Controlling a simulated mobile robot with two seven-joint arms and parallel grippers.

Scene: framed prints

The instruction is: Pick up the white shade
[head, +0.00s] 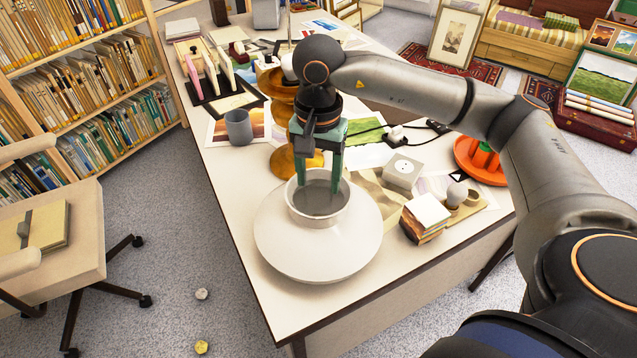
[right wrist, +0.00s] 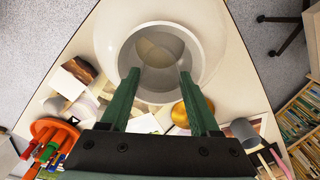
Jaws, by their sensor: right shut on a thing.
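The white shade (head: 315,255) is a wide, rounded white form with a narrower open neck on top, at the near left corner of the desk. My right gripper (head: 320,187) points down from above, with its green fingers at the neck, and is shut on the shade. In the right wrist view, the shade (right wrist: 214,38) lies beyond the two fingertips (right wrist: 158,74), which sit apart at the neck opening. The exact contact is hard to see, and I cannot tell whether the shade's underside touches the desk. My left gripper is not in view.
On the desk (head: 225,185), a grey mug (head: 239,128) and an amber lamp-like stand (head: 278,115) are behind the shade. A white socket box (head: 402,172), small books (head: 426,216) and an orange tray (head: 480,170) are to the right. A chair (head: 60,240) stands left.

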